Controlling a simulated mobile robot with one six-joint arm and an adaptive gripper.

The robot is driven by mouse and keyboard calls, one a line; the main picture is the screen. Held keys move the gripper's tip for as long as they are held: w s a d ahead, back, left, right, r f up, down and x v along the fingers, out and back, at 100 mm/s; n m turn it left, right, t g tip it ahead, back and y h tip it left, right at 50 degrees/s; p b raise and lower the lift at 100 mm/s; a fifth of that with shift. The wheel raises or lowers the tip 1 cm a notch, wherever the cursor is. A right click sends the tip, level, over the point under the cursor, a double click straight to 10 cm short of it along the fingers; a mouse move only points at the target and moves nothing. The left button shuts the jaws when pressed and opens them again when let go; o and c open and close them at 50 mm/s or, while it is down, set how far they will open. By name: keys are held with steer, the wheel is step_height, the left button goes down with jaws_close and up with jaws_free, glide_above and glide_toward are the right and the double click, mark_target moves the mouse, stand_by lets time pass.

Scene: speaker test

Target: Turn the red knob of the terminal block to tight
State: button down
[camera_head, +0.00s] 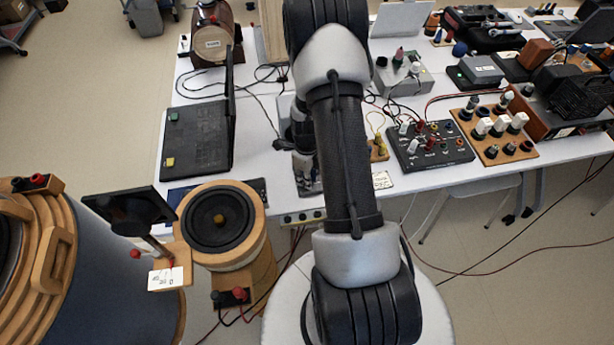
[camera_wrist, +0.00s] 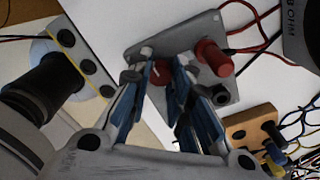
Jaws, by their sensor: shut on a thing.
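In the wrist view a grey terminal block (camera_wrist: 152,42) lies on the white table. A red knob (camera_wrist: 160,74) with a white mark sits on it between my fingertips. My gripper (camera_wrist: 160,70) is shut on this red knob, with a blue-padded finger on each side; the fingers hide part of it. A taller red post (camera_wrist: 212,58) and a black post (camera_wrist: 222,96) stand on the same block, right of the fingers. In the head view my arm hides the gripper and most of that area.
A black cylinder (camera_wrist: 42,92) and a panel with round black sockets (camera_wrist: 88,66) are left of the gripper. A wooden block (camera_wrist: 252,132) with posts and wires is at right. In the head view, a dark knob box (camera_head: 430,146) and a black laptop (camera_head: 198,140) flank the arm.

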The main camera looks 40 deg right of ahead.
steer(key=shift+m, duration=0.6)
steer(key=c, duration=1.7)
jaws_free()
step_height(320, 180, up, 12)
